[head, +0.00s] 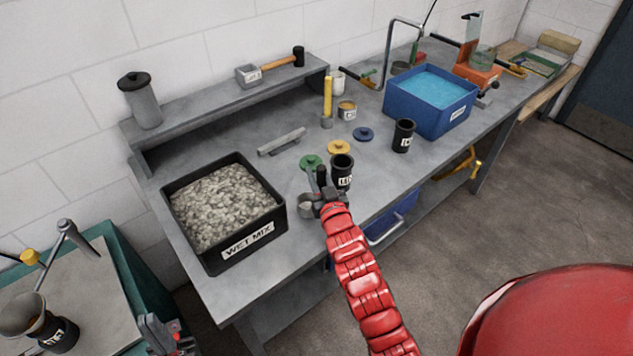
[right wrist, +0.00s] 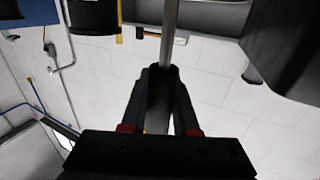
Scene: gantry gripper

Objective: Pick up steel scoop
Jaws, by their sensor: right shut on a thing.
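My right gripper (head: 324,194) is at the end of the red arm, over the bench's front edge beside the wet mix bin. It is shut on the steel scoop, whose grey metal part (head: 307,208) shows just left of the jaws. In the right wrist view, a dark handle stands between the fingers (right wrist: 158,85) and the scoop's steel shaft (right wrist: 170,30) runs on from it. The scoop's far end is out of that view. What looks like my left gripper (head: 166,338) is at the lower left, partly cut off; its jaws are unclear.
The black wet mix bin (head: 276,222), full of grey gravel, is close left. A black labelled cup (head: 342,172) stands right behind the right gripper, with green (head: 311,161) and yellow (head: 339,147) lids beyond. A blue water tub (head: 425,115) stands farther right.

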